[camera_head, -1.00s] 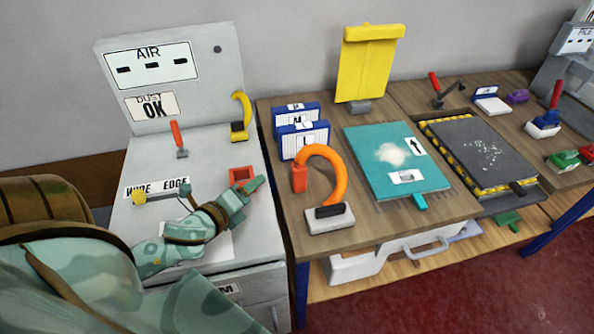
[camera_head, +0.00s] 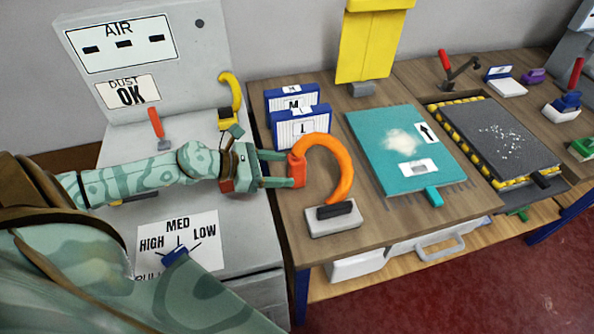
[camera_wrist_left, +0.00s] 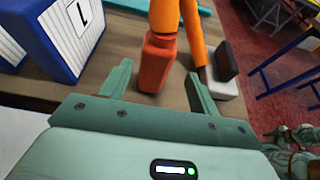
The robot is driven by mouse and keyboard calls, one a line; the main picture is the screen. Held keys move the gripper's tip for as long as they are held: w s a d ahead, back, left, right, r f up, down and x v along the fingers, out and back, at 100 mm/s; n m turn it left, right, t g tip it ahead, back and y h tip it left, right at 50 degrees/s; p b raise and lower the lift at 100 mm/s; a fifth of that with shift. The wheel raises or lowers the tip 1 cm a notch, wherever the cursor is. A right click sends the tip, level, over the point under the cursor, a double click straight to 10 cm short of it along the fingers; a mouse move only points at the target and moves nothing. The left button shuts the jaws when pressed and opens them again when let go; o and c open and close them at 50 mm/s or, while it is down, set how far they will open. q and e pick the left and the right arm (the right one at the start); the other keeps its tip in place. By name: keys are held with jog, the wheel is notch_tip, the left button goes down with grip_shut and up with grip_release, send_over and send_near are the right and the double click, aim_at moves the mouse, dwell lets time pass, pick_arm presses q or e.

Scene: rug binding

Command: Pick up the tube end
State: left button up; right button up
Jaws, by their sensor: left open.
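An orange tube (camera_head: 342,160) arches up from a grey and black base (camera_head: 334,217) on the wooden bench. Its free end is a red-orange block (camera_head: 297,171), which also shows in the left wrist view (camera_wrist_left: 156,64). My left gripper (camera_head: 283,169) is open, with its fingers pointing at the tube end from the left. In the left wrist view the gripper (camera_wrist_left: 158,85) has one finger on each side of the tube end's near part. I cannot tell whether either finger touches it. My right gripper is not in view.
Blue and white boxes (camera_head: 302,127) stand close behind the tube end. A teal board (camera_head: 390,130) lies to the right of the tube. The grey machine (camera_head: 110,85) with AIR and DUST labels stands on the left. A yellow sheet (camera_head: 368,50) stands at the back.

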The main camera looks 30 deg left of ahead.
aim_at(303, 164)
pick_arm(q)
jog(key=shift+w+d+f, duration=0.1)
jog(key=shift+w+d, duration=0.3)
jog(key=shift+w, duration=0.05)
jog(key=w, duration=0.1)
jog(key=w+d, duration=0.2)
jog(key=shift+w+d+f, duration=0.1)
jog(key=shift+w+f, duration=0.2)
jog(key=shift+w, duration=0.1)
jog(key=shift+w+d+f, duration=0.2)
jog(key=shift+w+d, duration=0.15)
jog(key=c, duration=1.1)
jog(key=shift+c, duration=0.2)
